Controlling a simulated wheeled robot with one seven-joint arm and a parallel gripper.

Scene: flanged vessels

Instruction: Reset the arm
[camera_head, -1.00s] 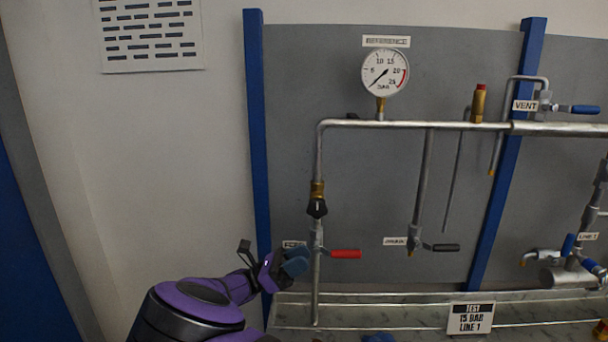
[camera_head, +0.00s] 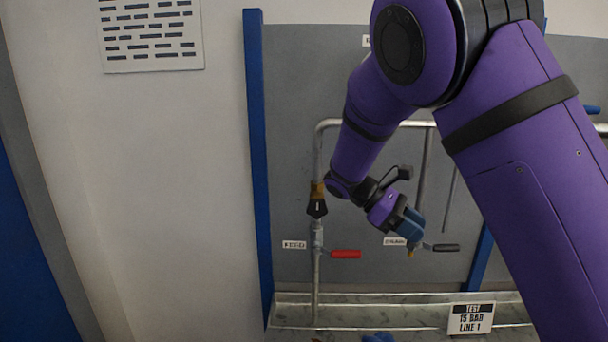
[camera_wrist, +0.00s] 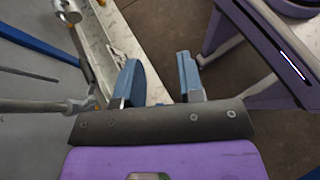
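My gripper (camera_head: 410,224) is in front of the pipe panel in the head view, beside the drain label and its black-handled valve. In the wrist view the two blue fingers of my gripper (camera_wrist: 160,88) stand apart with nothing between them. My purple arm crosses the right half of the head view and hides the gauge and much of the upper pipework.
The red-handled feed valve (camera_head: 345,254) is left of my gripper. The black drain handle (camera_head: 446,247) is close to the fingers on the right. A test sign (camera_head: 471,318) stands on the ledge below. Free wall lies at the left.

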